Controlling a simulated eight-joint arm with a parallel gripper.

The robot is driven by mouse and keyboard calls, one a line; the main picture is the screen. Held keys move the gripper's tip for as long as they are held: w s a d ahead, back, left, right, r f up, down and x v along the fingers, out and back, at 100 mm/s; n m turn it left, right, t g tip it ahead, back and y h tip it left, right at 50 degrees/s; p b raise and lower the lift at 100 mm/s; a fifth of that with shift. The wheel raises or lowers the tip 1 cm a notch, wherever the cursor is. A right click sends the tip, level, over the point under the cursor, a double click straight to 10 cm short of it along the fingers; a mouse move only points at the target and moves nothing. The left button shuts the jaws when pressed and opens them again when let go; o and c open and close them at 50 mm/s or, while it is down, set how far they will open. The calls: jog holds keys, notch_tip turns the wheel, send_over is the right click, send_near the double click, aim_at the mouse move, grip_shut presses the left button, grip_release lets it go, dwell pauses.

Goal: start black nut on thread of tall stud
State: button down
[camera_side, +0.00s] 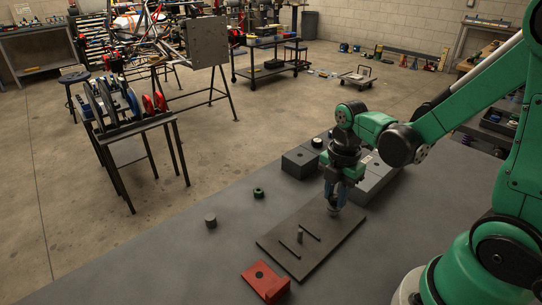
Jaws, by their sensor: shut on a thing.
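My gripper (334,207) points down over the back right part of a dark flat plate (275,240). A short upright stud (299,236) stands near the middle of the plate, left of my gripper. Two thin dark bars lie on either side of it. I cannot tell which stud is the tall one.
A red block (265,281) with a dark round spot lies in front. Dark grey blocks (299,163) stand behind and beside my gripper. The table's left is clear.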

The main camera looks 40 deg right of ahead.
jog(key=c, duration=0.5)
grip_release()
jog(key=shift+c, duration=0.2)
jog(key=shift+r, duration=2.8)
